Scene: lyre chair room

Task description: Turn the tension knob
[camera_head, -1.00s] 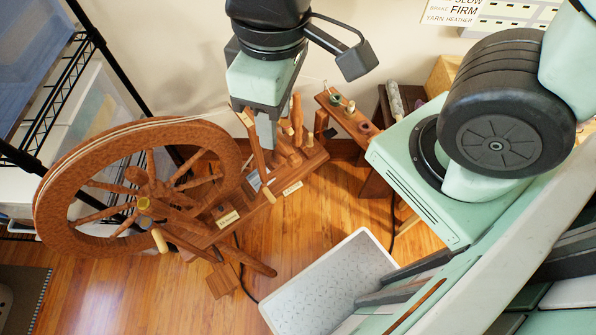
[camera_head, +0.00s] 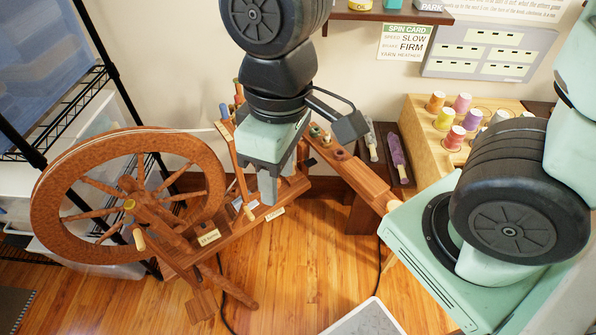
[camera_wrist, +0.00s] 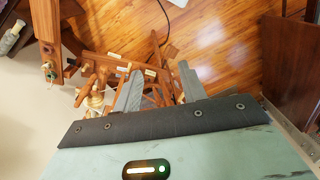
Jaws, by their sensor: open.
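The wooden spinning wheel (camera_head: 120,150) stands at left in the head view, with a large drive wheel and a slanted bed carrying small label plates (camera_head: 209,237). A pale peg (camera_head: 139,238) sticks out near the hub, and another small pale knob (camera_head: 252,205) sits on the bed. I cannot read which one is the tension knob. My gripper (camera_head: 269,192) is open, pointing down over the right part of the bed and hiding some of it. In the wrist view my gripper (camera_wrist: 160,88) has its fingers apart, with wooden spinning-wheel parts (camera_wrist: 95,85) beside and beyond them.
A wooden rack (camera_head: 450,135) with several coloured thread spools stands at right. A spin card (camera_head: 406,42) hangs on the wall. A wire shelf (camera_head: 75,120) stands at far left. A dark cable (camera_head: 379,260) runs down to the wooden floor (camera_head: 310,265), which is open in front.

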